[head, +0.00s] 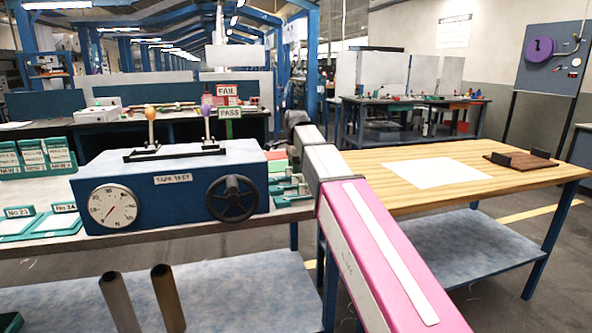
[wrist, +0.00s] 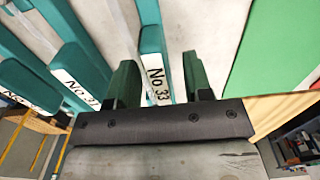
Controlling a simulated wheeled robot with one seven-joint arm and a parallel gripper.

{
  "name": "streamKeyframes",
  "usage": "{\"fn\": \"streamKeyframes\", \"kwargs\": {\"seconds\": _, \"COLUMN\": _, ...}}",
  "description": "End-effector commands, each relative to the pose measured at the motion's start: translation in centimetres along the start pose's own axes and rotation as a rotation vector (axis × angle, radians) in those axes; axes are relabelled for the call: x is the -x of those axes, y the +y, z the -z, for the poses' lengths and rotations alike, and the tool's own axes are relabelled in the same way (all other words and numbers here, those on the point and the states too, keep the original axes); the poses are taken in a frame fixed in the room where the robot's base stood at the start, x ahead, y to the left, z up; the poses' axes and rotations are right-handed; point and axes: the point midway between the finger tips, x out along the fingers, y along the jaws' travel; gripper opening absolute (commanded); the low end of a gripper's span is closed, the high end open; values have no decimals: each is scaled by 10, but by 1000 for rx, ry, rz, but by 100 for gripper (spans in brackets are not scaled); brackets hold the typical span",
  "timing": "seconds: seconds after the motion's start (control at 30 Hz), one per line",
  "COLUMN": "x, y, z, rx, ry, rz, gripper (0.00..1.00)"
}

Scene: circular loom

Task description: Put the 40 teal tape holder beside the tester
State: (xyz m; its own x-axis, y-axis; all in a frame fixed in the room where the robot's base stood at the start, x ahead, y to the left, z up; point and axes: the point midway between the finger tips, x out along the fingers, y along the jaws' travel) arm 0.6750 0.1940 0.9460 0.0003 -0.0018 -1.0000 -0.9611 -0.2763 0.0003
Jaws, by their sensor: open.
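The tester is a blue box marked TAPE TEST (head: 172,178), with a dial and handwheel, on the near bench in the head view. Right of it are several teal holders (head: 290,188), their numbers unreadable there. In the wrist view my gripper (wrist: 160,68) is open, its two dark green fingers either side of a teal holder labelled No 33 (wrist: 155,78). I cannot tell whether they touch it. Left of it are a teal holder labelled No 37 (wrist: 76,86) and another with an unclear number (wrist: 20,88). No label clearly reads 40. My arm hides my gripper in the head view.
Teal holders No 23 (head: 20,226) and No 24 (head: 62,222) lie left of the tester. A green panel (wrist: 278,45) lies right of my gripper. A wooden table (head: 440,192) at right bears a white sheet and a brown rack (head: 522,165). Two tubes (head: 168,297) stand below the bench.

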Motion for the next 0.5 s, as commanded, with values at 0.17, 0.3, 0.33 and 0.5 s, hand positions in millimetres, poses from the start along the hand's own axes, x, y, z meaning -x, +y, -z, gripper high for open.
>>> {"fn": "streamKeyframes", "kwargs": {"seconds": 0.17, "x": 17, "y": -1, "z": 0, "rx": 0, "ry": 0, "rz": 2, "gripper": 46}}
{"fn": "streamKeyframes", "kwargs": {"seconds": 0.3, "x": 41, "y": -2, "z": 0, "rx": 0, "ry": 0, "rz": 2, "gripper": 46}}
{"fn": "streamKeyframes", "kwargs": {"seconds": 0.33, "x": 47, "y": -2, "z": 0, "rx": 0, "ry": 0, "rz": 3, "gripper": 46}}
{"fn": "streamKeyframes", "kwargs": {"seconds": 0.5, "x": 76, "y": -2, "z": 0, "rx": 0, "ry": 0, "rz": 3, "gripper": 46}}
